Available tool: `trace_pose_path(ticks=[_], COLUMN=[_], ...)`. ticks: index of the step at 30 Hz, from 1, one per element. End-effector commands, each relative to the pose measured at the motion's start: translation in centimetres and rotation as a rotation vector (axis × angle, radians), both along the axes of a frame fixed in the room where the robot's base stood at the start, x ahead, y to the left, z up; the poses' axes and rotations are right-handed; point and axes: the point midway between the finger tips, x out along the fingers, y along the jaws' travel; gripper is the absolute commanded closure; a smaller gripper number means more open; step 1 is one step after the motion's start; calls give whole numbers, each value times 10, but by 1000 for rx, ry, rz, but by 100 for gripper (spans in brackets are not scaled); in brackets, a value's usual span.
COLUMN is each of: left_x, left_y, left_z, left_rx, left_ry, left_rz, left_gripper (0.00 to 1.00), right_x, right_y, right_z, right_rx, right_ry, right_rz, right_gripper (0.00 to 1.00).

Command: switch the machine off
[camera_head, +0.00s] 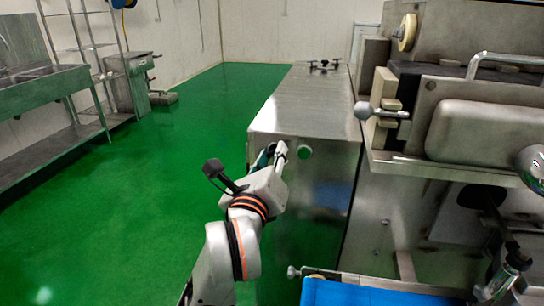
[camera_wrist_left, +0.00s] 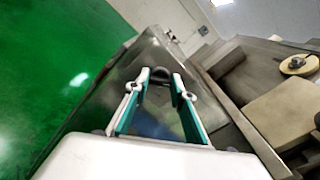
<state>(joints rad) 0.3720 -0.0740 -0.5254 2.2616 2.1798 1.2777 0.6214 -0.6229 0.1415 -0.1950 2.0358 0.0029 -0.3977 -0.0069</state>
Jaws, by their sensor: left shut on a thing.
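The machine's long stainless steel cabinet (camera_head: 310,105) stands in the middle of the head view, with a round green button (camera_head: 305,152) on its near end. My left gripper (camera_head: 272,153) is at the upper left of that end face, just left of the green button. In the left wrist view, my left gripper (camera_wrist_left: 161,76) has its two fingers on either side of a small dark round knob (camera_wrist_left: 161,72) and is shut on it. In the head view the gripper hides this knob. How the knob is turned cannot be told. My right gripper is not in view.
Machine parts with a rounded steel housing (camera_head: 480,130) and a ball-ended lever (camera_head: 365,110) stand close on the right. A blue belt (camera_head: 370,293) is at the bottom. A steel sink table (camera_head: 45,85) stands at the left. The green floor (camera_head: 170,170) between is clear.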

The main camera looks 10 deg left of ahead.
Motion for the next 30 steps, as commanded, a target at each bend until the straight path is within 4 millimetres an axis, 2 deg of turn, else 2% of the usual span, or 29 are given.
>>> trace_pose_path(ticks=[2,3,5,17,30], left_x=[0,0,0,-4,-65], left_y=[0,0,0,0,-1], left_z=[0,0,0,0,-1], left_rx=[0,0,0,1,1], left_ry=[1,1,1,0,1], left_rz=[-1,-1,-1,0,-2], left_gripper=[98,74,60,60,60], right_x=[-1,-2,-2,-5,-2], right_y=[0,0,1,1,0], right_z=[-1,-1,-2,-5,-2], right_rx=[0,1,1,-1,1], right_ry=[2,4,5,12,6], right_rz=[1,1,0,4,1], right_gripper=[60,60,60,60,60])
